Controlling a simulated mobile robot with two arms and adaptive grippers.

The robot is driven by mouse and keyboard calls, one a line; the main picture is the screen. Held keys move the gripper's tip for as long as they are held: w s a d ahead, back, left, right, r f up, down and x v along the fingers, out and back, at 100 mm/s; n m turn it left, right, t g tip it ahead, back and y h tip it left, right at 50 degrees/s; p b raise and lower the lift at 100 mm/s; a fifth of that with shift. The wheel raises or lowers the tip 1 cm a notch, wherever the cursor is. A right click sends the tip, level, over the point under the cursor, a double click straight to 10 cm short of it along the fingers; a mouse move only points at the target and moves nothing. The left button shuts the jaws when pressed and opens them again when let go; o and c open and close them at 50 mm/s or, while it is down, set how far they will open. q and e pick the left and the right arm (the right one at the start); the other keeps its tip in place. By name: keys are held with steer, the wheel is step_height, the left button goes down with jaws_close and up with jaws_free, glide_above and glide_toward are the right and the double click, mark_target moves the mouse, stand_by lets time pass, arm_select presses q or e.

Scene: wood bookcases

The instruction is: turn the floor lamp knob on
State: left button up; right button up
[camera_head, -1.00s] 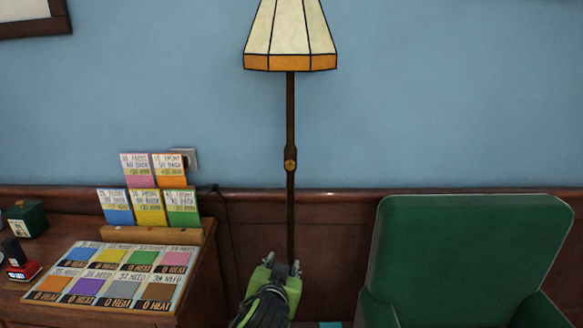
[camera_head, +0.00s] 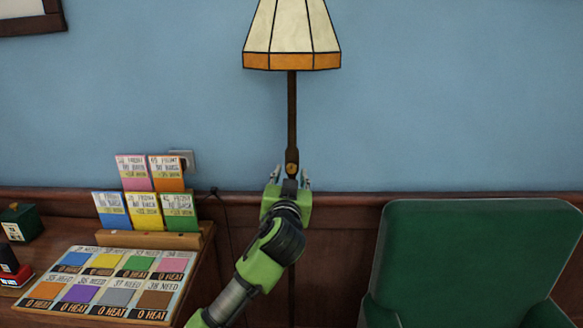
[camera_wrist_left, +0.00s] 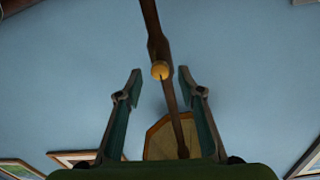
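The floor lamp has a cream and orange panelled shade (camera_head: 291,35) on a thin dark pole (camera_head: 292,110). Its round brass knob (camera_head: 291,168) sits on a wider part of the pole, and it also shows in the left wrist view (camera_wrist_left: 160,70). My left gripper (camera_head: 291,176) is raised to the height of the knob, its two fingers spread either side of the pole in the picture. In the left wrist view the open fingers (camera_wrist_left: 158,82) have the knob between their tips, with gaps on both sides and no visible contact. My right gripper is not in view.
A wooden desk (camera_head: 205,270) with a board of coloured cards (camera_head: 110,283) and a card rack (camera_head: 150,240) stands at the left. A green armchair (camera_head: 470,260) stands at the right. The blue wall (camera_head: 430,100) is behind the lamp.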

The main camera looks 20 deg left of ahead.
mark_target(291, 170)
arm_select(q)
steer(key=shift+x, duration=1.9)
jaws_close()
